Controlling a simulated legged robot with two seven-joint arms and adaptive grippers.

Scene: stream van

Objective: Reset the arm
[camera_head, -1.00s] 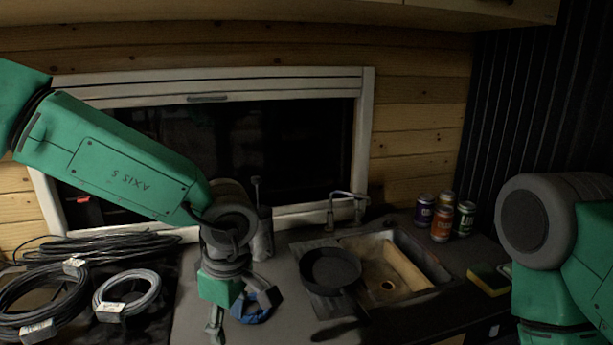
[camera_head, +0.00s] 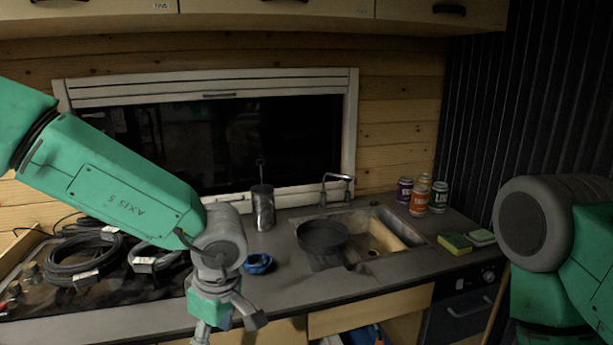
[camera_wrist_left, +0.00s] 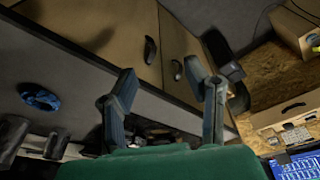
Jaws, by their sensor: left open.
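My left arm (camera_head: 110,185) comes in from the left in the head view, with its wrist bent downward. My left gripper (camera_head: 222,335) hangs at the front of the counter, partly cut off by the lower picture edge. In the left wrist view its two fingers (camera_wrist_left: 168,105) are spread apart with nothing between them. Part of my right arm (camera_head: 560,230) shows at the right edge of the head view; its gripper is out of the picture.
The counter holds coiled cables (camera_head: 85,262), a blue roll (camera_head: 258,264), a metal canister (camera_head: 263,208), a black pan (camera_head: 322,236) by the sink (camera_head: 405,235), several cans (camera_head: 419,200) and a sponge (camera_head: 455,243). Below is a cabinet opening (camera_head: 385,325). The counter between roll and pan is clear.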

